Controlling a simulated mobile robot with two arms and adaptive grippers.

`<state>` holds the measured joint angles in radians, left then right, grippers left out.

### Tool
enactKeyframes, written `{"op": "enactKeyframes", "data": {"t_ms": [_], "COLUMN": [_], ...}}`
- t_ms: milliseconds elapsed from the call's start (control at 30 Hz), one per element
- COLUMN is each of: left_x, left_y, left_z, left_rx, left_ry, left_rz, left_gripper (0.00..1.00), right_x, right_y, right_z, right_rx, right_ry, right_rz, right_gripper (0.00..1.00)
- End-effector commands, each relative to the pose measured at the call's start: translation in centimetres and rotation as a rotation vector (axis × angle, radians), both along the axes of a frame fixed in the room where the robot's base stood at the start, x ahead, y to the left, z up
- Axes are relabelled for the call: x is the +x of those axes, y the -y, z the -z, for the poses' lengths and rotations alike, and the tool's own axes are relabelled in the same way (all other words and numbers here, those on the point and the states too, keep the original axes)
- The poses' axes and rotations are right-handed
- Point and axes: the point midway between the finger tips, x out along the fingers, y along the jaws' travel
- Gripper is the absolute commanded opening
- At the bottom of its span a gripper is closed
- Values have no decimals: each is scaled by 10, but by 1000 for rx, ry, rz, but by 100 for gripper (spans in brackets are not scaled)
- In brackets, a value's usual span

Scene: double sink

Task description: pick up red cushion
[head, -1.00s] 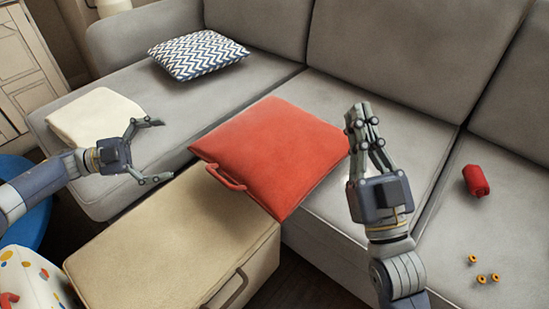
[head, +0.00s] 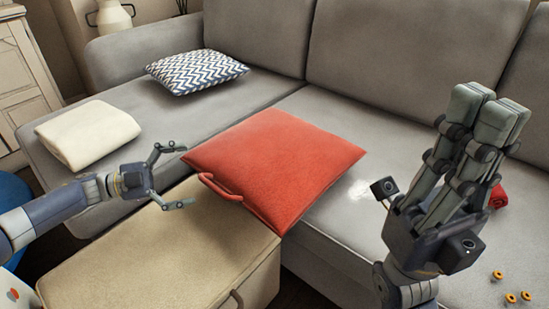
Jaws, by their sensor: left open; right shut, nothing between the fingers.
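The red cushion (head: 285,165) lies flat on the front edge of the grey sofa, with its near corner hanging over the edge. A red handle loop (head: 220,189) sits on its left side. My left gripper (head: 186,175) is open and empty, just left of the cushion and its handle, with its fingers pointing toward them. My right gripper (head: 492,98) is shut and empty, raised at the right of the cushion and close to the camera, fingers pointing up.
A beige ottoman (head: 150,252) stands in front of the sofa (head: 435,125). A zigzag pillow (head: 196,72) and a folded cream cloth (head: 88,134) lie on the seat at left. A red roll (head: 498,196), partly hidden, and several small orange rings (head: 511,298) lie at right.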

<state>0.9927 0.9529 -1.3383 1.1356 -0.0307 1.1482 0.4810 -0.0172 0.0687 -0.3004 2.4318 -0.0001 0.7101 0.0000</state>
Motion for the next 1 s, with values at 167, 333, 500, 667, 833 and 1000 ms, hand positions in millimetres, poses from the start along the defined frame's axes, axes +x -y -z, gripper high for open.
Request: {"op": "enactKeyframes", "data": {"t_ms": [167, 333, 500, 667, 833, 1000], "left_x": [1, 7, 8, 8, 8, 7], "left_y": [25, 44, 48, 48, 47, 48], "left_z": [7, 5, 3, 3, 3, 5], "left_rx": [-1, -1, 0, -1, -1, 1], "left_ry": [1, 2, 1, 0, 0, -2], "left_rz": [4, 3, 1, 1, 1, 2], "left_gripper": [100, 100, 100, 91, 52, 14], "right_x": [-5, -7, -7, -7, -7, -7], "right_y": [-1, -2, -2, -2, -2, -2], "right_z": [-3, -9, -12, -12, -12, -12], "right_rx": [-2, -4, -6, -6, -6, -6], "right_ry": [50, 75, 78, 78, 78, 78], "right_rz": [3, 4, 5, 5, 5, 5], "right_gripper": [0, 0, 0, 0, 0, 0]}}
